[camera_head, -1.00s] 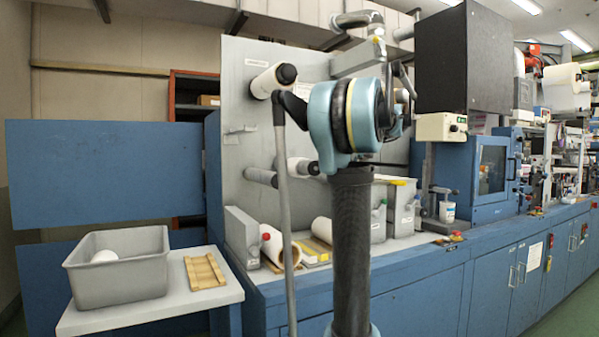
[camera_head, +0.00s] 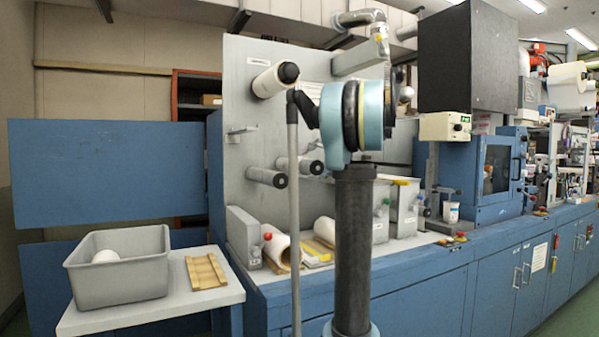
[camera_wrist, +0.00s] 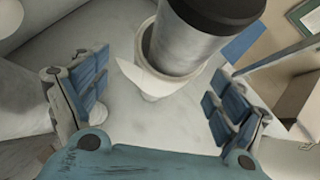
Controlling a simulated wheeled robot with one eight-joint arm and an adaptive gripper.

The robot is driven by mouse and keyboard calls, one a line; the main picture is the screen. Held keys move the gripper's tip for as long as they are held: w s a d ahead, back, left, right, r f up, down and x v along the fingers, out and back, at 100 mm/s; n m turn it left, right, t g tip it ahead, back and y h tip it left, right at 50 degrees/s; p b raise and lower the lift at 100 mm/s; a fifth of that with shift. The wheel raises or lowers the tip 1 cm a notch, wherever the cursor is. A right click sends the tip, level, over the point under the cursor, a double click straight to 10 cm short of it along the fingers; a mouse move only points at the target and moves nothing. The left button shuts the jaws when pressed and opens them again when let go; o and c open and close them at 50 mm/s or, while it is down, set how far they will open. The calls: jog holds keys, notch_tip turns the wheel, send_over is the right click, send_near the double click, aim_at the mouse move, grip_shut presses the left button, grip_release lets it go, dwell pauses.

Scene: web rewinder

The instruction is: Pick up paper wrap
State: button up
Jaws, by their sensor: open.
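In the wrist view a white paper wrap (camera_wrist: 150,82) curls loosely around the lower end of a silver-grey cylinder with a black cap. A pointed flap of it sticks out to the left. My gripper (camera_wrist: 158,100) is open, with blue finger pads on both sides of the wrap. I see no clear contact between the pads and the paper. In the head view my arm hides the gripper and the wrap, so I cannot tell which roll there matches.
A grey panel (camera_head: 245,140) carries a white roll (camera_head: 271,80) and lower grey spindles (camera_head: 266,177). White rolls (camera_head: 277,246) lie on the machine bench. A grey bin (camera_head: 120,275) and a wooden tray (camera_head: 206,271) stand on the side table (camera_head: 130,312). A black box (camera_head: 460,60) hangs at right.

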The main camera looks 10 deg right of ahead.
jog(key=shift+s+a+x, duration=0.15)
jog(key=shift+x, duration=1.35)
jog(key=shift+s+a+x, duration=0.15)
jog(key=shift+x, duration=1.3)
jog(key=shift+r, duration=0.15)
jog(key=c, duration=1.2)
